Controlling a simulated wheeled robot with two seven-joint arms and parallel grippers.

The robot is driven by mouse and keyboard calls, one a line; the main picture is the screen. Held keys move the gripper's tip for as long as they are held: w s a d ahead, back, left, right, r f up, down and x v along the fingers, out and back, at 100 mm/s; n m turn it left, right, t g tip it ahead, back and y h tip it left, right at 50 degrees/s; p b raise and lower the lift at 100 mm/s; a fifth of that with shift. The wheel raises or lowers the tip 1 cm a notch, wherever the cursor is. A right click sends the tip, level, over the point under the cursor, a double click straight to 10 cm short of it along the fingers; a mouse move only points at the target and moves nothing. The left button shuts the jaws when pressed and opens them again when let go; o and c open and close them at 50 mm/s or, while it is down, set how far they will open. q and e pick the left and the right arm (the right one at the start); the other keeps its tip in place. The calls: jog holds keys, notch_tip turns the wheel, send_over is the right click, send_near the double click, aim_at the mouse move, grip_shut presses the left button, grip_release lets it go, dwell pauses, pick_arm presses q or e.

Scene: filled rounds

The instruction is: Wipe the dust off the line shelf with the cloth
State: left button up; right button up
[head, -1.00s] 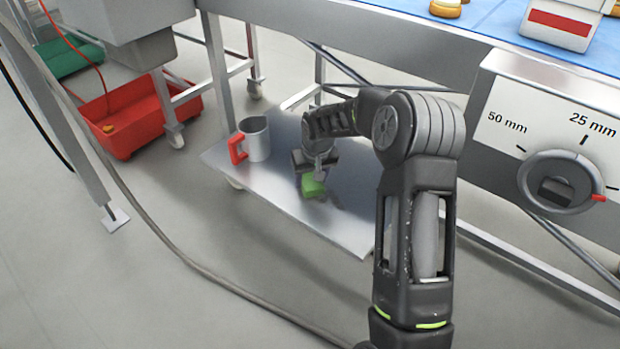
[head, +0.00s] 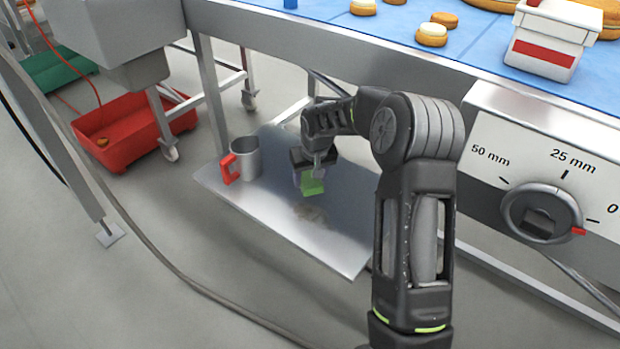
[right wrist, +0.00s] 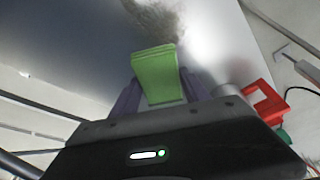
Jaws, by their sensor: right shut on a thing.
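The line shelf (head: 270,215) is a grey metal sheet low beneath the conveyor. A brownish dust patch (head: 312,216) lies on it right of its middle; it also shows at the top of the right wrist view (right wrist: 160,22). My right gripper (head: 313,174) is shut on the green cloth (head: 313,186), behind the dust in the head view. In the right wrist view the folded cloth (right wrist: 158,72) sticks out between the fingers (right wrist: 158,92). The cloth seems slightly above the shelf, but I cannot tell for certain. My left gripper is out of view.
A grey mug (head: 245,160) with a red handle stands on the shelf left of the gripper. The blue conveyor (head: 400,35) with round cakes runs above, and a dial panel (head: 545,185) hangs at the right. A red crate (head: 120,125) sits on the floor.

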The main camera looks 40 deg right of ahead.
jog(key=shift+r+p, duration=0.5)
jog(key=shift+r, duration=0.55)
